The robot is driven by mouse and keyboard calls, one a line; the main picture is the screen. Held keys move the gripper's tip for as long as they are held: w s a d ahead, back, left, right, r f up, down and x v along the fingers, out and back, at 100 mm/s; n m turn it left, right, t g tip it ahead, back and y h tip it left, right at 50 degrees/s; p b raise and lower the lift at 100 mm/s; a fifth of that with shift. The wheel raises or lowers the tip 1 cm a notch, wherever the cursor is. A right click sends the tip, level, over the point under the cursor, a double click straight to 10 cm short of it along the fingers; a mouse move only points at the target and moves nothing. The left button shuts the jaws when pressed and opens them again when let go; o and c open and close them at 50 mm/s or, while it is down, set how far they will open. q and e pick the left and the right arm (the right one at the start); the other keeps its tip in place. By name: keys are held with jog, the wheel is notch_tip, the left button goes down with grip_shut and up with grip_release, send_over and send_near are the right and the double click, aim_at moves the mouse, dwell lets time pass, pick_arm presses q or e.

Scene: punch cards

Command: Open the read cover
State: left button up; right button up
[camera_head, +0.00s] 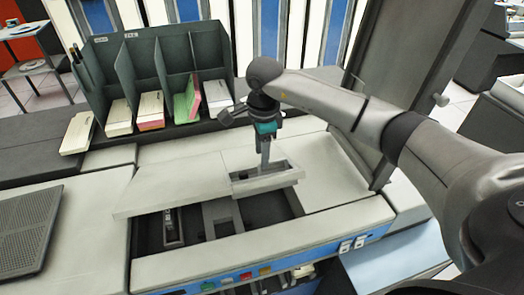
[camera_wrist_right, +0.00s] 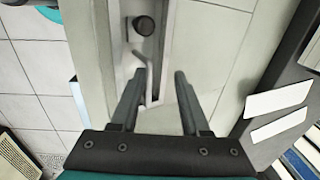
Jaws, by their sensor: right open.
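The card machine (camera_head: 290,235) has a pale top with a dark recess (camera_head: 265,208) in it. A wide pale cover panel (camera_head: 165,185) lies at the left of the recess, its front edge overhanging the opening. A narrow pale trough-like piece (camera_head: 268,181) sits at the back of the recess; which piece is the read cover I cannot tell. My right gripper (camera_head: 264,168) points down at this trough. In the right wrist view the open jaws (camera_wrist_right: 161,73) straddle a thin upright strip (camera_wrist_right: 152,90), and a dark round knob (camera_wrist_right: 144,26) lies beyond. Contact is unclear. My left gripper is out of view.
A dark rack (camera_head: 150,70) with several card stacks stands behind the machine at the left. A tall grey panel (camera_head: 400,70) rises at the back right. Coloured buttons (camera_head: 245,276) line the front. A dark perforated pad (camera_head: 28,230) lies at the left.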

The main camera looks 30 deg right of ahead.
notch_tip(320, 180, up, 15)
jog(key=s, duration=0.1)
jog(key=shift+a+r+b, duration=0.15)
jog(key=shift+b, duration=0.15)
jog(key=shift+s, duration=0.1)
dwell(0.4)
